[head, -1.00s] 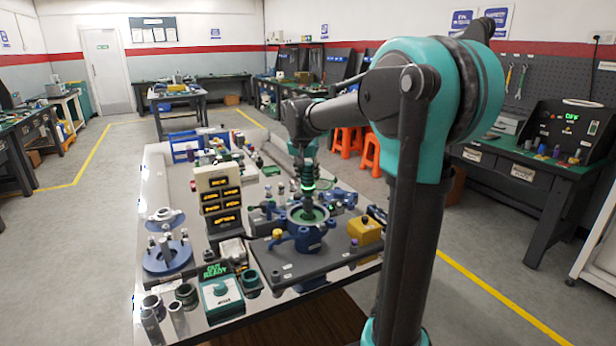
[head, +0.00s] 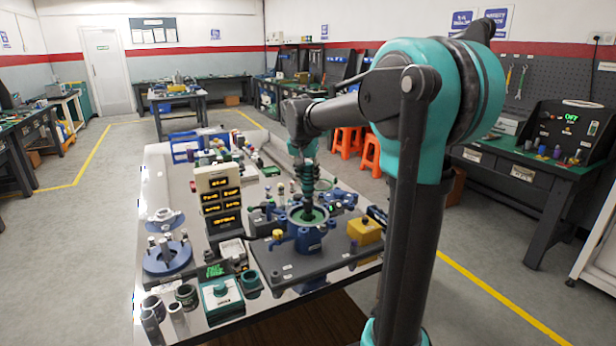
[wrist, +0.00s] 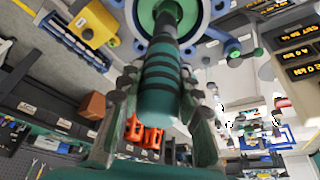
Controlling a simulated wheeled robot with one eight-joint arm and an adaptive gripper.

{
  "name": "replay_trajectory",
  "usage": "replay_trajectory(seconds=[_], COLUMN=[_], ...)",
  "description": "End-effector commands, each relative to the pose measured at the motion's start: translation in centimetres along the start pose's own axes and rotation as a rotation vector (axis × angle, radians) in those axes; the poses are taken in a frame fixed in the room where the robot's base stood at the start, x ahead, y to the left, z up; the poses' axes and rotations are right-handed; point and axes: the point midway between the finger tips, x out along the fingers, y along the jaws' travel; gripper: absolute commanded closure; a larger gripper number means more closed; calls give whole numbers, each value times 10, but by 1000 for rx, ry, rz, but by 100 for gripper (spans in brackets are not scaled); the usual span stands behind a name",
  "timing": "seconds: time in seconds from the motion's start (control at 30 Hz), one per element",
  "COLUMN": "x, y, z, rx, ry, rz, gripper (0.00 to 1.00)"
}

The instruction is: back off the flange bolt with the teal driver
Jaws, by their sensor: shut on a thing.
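The teal driver (wrist: 165,75), with dark bands, runs between the fingers of my gripper (wrist: 157,95) in the wrist view. My gripper is shut on it; in the head view the gripper (head: 306,172) is above the blue flange fixture (head: 308,240). The driver points down into the fixture's round opening, roughly upright. In the wrist view its far end reaches into the ring of the flange (wrist: 138,42). The bolt is hidden behind the driver, so I cannot tell how the tip sits on it.
A yellow block (head: 364,232) stands right of the fixture on the same grey plate (head: 290,270). A display tower (head: 219,200) stands close on the left. Blue clamps stand behind.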

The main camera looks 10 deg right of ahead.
Motion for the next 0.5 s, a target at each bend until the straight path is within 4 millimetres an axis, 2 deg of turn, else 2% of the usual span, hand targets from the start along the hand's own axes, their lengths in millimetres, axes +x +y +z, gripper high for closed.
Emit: replay_trajectory(seconds=[0.5], x=[-24], y=[0], z=[-10], rx=[0], ry=[0], rz=[0], gripper=[100])
